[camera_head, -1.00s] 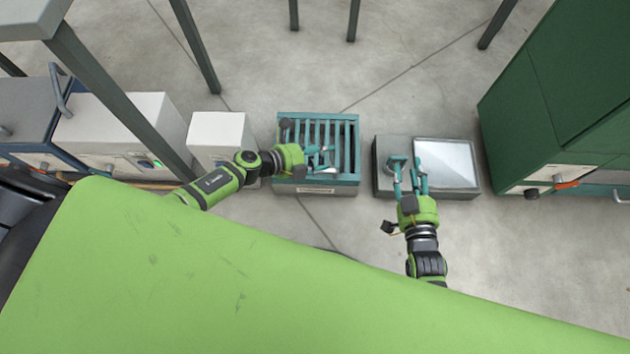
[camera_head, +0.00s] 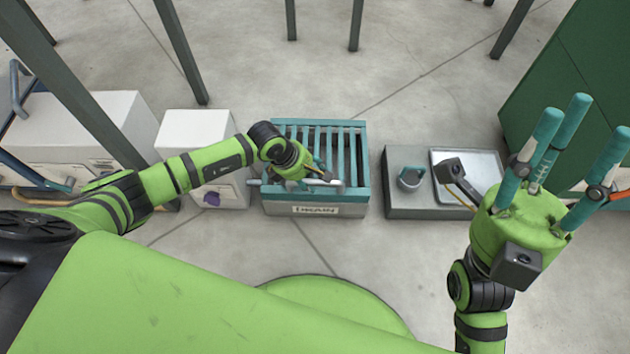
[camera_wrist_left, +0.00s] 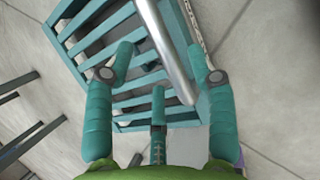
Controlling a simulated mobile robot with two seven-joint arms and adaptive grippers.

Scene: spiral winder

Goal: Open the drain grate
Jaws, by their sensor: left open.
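The teal slatted drain grate (camera_head: 358,150) lies flat on a grey box labelled DRAIN (camera_head: 262,205) in the middle of the head view. A silver bar handle (camera_head: 270,189) runs along its near side. My left gripper (camera_head: 324,177) is at this bar, hiding part of it. In the left wrist view the bar (camera_wrist_left: 172,65) passes between the spread fingers of my left gripper (camera_wrist_left: 161,62), with slats of the grate (camera_wrist_left: 88,38) behind; the fingers are not closed on it. My right gripper (camera_head: 568,148) is open and empty, raised high at the right, fingers pointing up.
Right of the drain stands a low grey box (camera_head: 400,207) with a round handled piece (camera_head: 411,178) and a pale tray (camera_head: 481,165). White boxes (camera_head: 176,132) stand at the left, a green cabinet (camera_head: 560,80) at the right. Bare floor (camera_head: 400,90) lies behind the drain.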

